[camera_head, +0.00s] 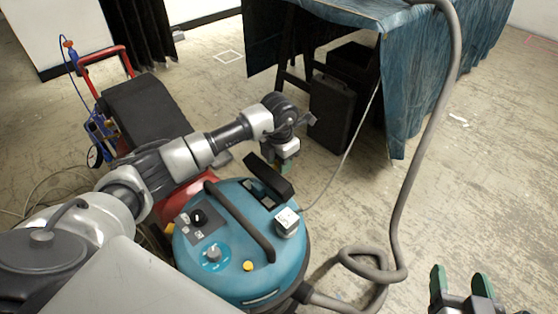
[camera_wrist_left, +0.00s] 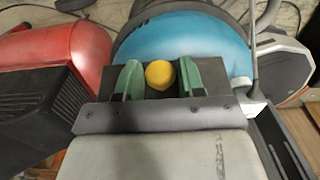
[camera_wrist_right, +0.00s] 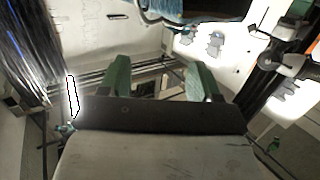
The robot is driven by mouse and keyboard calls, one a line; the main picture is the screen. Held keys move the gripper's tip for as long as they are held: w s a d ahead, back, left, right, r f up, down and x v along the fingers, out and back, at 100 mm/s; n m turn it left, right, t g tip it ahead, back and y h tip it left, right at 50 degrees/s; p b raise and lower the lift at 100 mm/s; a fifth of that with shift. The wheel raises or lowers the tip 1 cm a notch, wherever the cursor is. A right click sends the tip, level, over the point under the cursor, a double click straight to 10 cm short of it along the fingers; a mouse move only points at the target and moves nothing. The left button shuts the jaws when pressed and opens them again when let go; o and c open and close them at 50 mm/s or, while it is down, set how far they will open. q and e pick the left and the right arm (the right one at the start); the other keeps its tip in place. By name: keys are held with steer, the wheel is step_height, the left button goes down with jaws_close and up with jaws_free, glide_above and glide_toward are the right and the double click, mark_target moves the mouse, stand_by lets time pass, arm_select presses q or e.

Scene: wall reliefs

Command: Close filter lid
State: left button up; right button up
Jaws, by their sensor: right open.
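The teal vacuum cleaner (camera_head: 228,275) stands on the floor, and its body also shows in the left wrist view (camera_wrist_left: 180,38). A black flap, apparently the filter lid (camera_head: 269,178), stands raised and tilted at its far edge, beside a dark opening (camera_head: 257,195). My left gripper (camera_head: 286,158) is just beyond the lid, fingers pointing down; I cannot tell whether it touches the lid. In the left wrist view its green fingers are apart, with a yellow knob (camera_wrist_left: 160,75) visible between them. My right gripper (camera_head: 463,290) is open and empty at the lower right, away from the vacuum.
A grey hose (camera_head: 402,205) rises from the floor beside the vacuum. A red machine (camera_head: 185,198) stands close on the left. A table with a blue cloth (camera_head: 430,85) and a black case (camera_head: 333,112) are behind. Floor at right is mostly clear.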

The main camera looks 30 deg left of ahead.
arm_select(q)
jaws_close()
